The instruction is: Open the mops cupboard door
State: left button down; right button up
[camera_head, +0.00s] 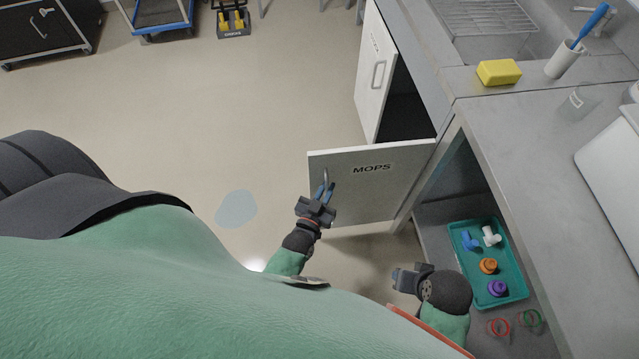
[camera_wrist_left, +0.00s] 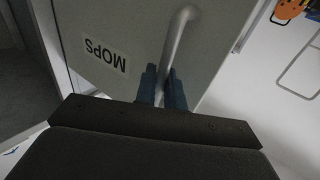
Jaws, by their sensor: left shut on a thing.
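The mops cupboard door (camera_head: 380,190) is a grey panel labelled MOPS, and it stands swung out from the cupboard front. Its bar handle (camera_head: 326,176) is near the free edge. My left gripper (camera_head: 323,192) is shut on the handle. In the left wrist view the left fingers (camera_wrist_left: 161,88) are on either side of the door handle (camera_wrist_left: 178,38), with the MOPS label beside them. My right gripper (camera_head: 398,279) is near the open shelf at the lower right, away from the door; its finger gap is not clear.
A white neighbouring door (camera_head: 371,75) also stands open beside a dark cupboard interior. A teal tray (camera_head: 513,262) with several coloured fittings lies on the shelf at right.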

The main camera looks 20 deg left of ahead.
pick_arm(q)
jog(key=shift+s+d+r, duration=0.15)
jog(key=shift+d, duration=0.2)
jog(key=c, duration=1.6)
grip_release()
jog(key=shift+c, duration=0.2)
jog(key=shift+a, duration=0.1)
